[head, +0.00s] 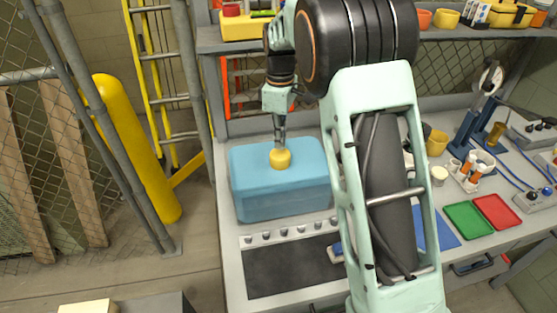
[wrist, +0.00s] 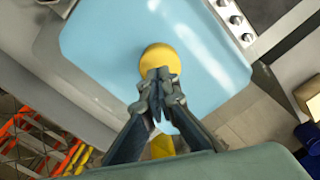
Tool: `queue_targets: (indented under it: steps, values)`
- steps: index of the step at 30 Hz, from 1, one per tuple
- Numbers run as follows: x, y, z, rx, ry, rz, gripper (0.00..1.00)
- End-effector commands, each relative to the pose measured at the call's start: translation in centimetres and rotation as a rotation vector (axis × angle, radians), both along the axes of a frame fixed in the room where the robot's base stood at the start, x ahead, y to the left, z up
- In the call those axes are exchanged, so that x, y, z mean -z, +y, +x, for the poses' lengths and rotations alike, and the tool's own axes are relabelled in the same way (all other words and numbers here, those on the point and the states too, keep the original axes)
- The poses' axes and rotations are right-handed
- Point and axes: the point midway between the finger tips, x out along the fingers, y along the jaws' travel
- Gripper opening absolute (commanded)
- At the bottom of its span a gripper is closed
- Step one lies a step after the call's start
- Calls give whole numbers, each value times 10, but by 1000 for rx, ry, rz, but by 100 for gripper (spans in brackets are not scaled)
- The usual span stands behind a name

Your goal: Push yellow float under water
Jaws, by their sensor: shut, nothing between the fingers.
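The yellow float (head: 281,160) is a small round ball at the light blue water surface of the tank (head: 285,206). In the wrist view the float (wrist: 156,56) lies near the corner half of the tank (wrist: 105,60), partly hidden by the fingertips. My gripper (head: 279,145) points straight down with its fingers shut and empty, right above the float. In the wrist view the shut fingertips of my gripper (wrist: 157,78) overlap the float's near edge. I cannot tell for certain whether they touch it.
A row of knobs (head: 290,231) and a dark panel (head: 290,267) lie in front of the tank. To the right on the bench are a green tray (head: 468,220), a red tray (head: 497,210) and a holder with bottles (head: 474,170). A shelf (head: 455,39) runs above.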

Motion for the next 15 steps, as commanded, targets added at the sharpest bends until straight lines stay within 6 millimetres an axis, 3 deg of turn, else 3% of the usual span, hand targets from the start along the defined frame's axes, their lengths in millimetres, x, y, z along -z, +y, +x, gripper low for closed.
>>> queue_targets:
  steps: [15]
  values:
    - [4,0,0,0,1,-1,0]
